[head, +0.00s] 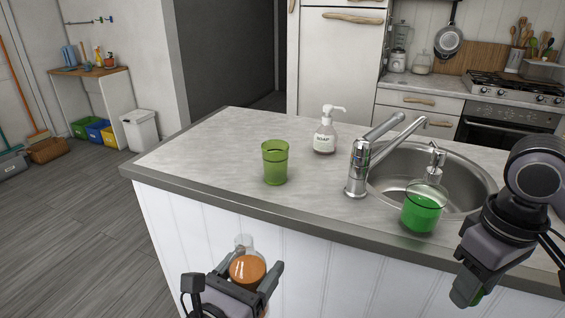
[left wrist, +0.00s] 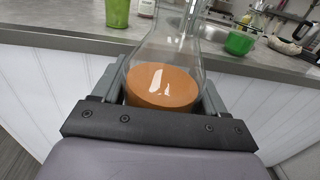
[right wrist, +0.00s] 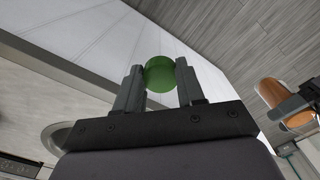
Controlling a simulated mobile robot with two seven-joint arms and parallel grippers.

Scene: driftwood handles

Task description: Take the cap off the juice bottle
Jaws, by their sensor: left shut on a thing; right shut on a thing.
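The juice bottle (head: 247,268) is clear and holds orange juice. My left gripper (head: 244,276) is shut on it in front of the island; the bottle also shows in the left wrist view (left wrist: 161,85) and the right wrist view (right wrist: 272,93). Its neck looks clear, with no cap seen on it. My right gripper (head: 468,293) is shut on a round green thing, which looks like the cap (right wrist: 160,74). It is well to the right of the bottle and apart from it. In the head view the green thing is mostly hidden by the gripper.
On the island counter (head: 215,150) stand a green cup (head: 275,163), a soap dispenser (head: 324,136), a tap (head: 357,170) and a green-filled pump bottle (head: 423,208) by the sink (head: 468,191). The counter's left part is clear.

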